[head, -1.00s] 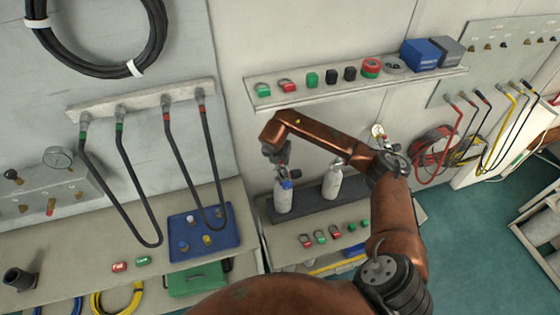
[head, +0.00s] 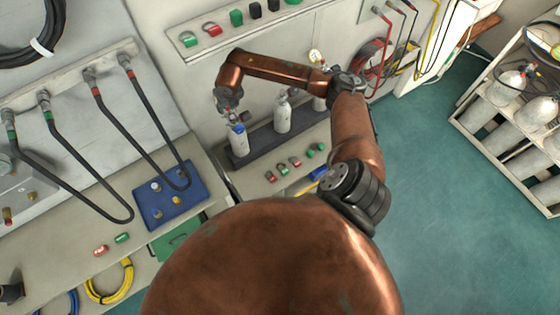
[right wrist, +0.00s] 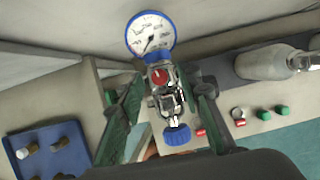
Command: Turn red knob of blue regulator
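The blue regulator (right wrist: 168,95) shows in the right wrist view, with a blue-rimmed gauge (right wrist: 150,36) at its top, a red knob (right wrist: 158,76) in the middle and a blue knob (right wrist: 177,136) below. My right gripper (right wrist: 164,100) is open, one finger on each side of the regulator body. I cannot tell whether either finger touches it. In the head view my right gripper (head: 226,102) points down over the leftmost grey cylinder (head: 239,141), which stands upright with a blue patch near its top; the regulator there is mostly hidden. My left gripper is not in view.
Another grey cylinder (head: 283,117) stands to the right in the dark rack (head: 262,141). Red and green fittings (head: 283,168) lie on the shelf in front. A blue tray (head: 150,213) is at left. A wall shelf (head: 180,53) with fittings is above my arm.

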